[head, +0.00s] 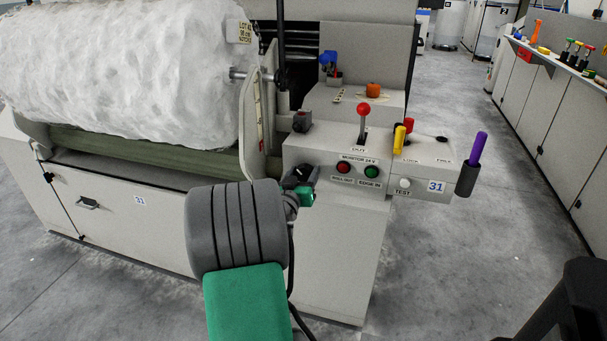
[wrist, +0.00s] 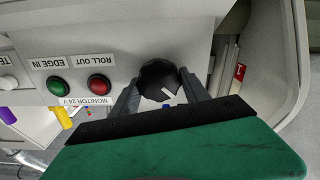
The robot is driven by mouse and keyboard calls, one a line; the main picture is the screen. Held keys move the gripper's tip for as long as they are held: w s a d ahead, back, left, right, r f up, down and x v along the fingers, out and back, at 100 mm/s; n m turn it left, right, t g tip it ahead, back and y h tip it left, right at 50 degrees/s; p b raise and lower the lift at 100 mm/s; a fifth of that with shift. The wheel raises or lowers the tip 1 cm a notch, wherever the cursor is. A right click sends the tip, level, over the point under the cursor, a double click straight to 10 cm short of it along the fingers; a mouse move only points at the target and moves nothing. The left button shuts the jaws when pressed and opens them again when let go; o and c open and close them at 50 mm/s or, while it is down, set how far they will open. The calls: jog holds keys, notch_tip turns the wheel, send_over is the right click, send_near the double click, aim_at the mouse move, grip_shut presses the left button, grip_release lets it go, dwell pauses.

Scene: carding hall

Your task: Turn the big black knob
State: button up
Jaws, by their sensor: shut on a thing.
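The big black knob (wrist: 160,76) has a white pointer mark and sits on the pale front panel of the machine. In the wrist view my gripper (wrist: 160,90) has one finger on each side of the knob, shut on it. The white mark slants in the picture. In the head view my gripper (head: 303,186) is at the left end of the control panel, and my arm hides part of this area. The knob is mostly hidden there.
Right of the knob in the head view are a red button (head: 343,168), a green button (head: 372,172) and a white TEST button (head: 404,183). Above stand a red-ball lever (head: 363,110) and a yellow handle (head: 399,138). A large white fibre roll (head: 120,75) lies at left.

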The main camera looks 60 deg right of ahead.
jog(key=shift+n, duration=0.4)
jog(key=shift+c, duration=0.4)
jog(key=n+p, duration=0.1)
jog(key=n, duration=0.3)
jog(key=shift+w, duration=0.1)
jog(key=shift+w+n+p, duration=0.1)
jog(key=shift+n+p, duration=0.7)
jog(key=shift+n, duration=1.2)
jog(key=o, duration=1.4)
jog(key=shift+f, duration=0.1)
jog(key=shift+c, duration=0.2)
jog(key=s+a, duration=0.1)
jog(key=a, duration=0.6)
jog(key=shift+s+a, duration=0.15)
jog(key=shift+a, duration=0.25)
